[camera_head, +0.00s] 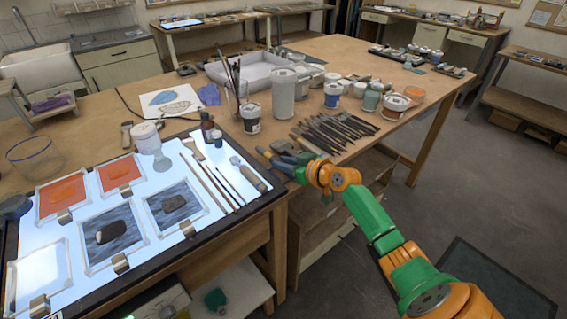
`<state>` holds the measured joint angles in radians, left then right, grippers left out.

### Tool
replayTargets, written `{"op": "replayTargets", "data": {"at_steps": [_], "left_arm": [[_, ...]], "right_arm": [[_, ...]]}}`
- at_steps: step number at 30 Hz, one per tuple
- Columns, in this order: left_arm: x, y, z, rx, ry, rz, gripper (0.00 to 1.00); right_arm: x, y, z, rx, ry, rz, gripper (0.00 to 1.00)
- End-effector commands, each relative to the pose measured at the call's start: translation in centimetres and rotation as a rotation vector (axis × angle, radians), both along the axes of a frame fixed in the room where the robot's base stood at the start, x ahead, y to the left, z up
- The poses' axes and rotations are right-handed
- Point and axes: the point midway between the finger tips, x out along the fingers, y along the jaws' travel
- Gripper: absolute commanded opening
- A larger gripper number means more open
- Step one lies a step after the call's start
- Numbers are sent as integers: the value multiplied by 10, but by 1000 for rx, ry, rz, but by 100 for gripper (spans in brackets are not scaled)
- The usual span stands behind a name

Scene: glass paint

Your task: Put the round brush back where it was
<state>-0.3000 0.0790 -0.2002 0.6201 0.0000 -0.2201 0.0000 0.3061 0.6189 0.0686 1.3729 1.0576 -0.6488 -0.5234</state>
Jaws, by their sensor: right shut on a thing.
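My right gripper (281,158) is at the front edge of the wooden table, just right of the light panel. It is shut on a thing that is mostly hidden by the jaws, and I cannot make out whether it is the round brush. Several thin brushes (207,182) lie side by side on the lit panel (165,236), with a flat brush (193,148) above them and a thick-handled tool (252,173) to their right. I cannot tell the tip shapes at this size. My left gripper is not in view.
A row of dark-handled tools (335,131) lies behind my right gripper. A glass with upright brushes (232,100), a labelled jar (252,119) and a tall grey container (283,94) stand near it. Orange and grey panes (112,235) cover the panel's left part.

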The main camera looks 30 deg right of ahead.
Motion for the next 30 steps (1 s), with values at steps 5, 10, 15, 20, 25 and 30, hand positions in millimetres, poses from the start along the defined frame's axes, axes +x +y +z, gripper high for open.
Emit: {"op": "replayTargets", "data": {"at_steps": [5, 10, 15, 20, 25, 30], "left_arm": [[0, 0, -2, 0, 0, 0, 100], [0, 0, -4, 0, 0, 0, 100], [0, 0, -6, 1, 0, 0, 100], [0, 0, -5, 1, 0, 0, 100], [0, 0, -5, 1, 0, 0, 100], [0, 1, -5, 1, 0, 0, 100]], "right_arm": [[0, 0, -2, 0, -1, 0, 0], [0, 0, -3, -1, -1, 0, 0], [0, 0, -5, -1, -1, 0, 0], [0, 0, -4, 0, -1, 0, 59], [0, 0, -4, 0, 0, 0, 62], [-2, 0, -4, 0, 1, 0, 62]]}}
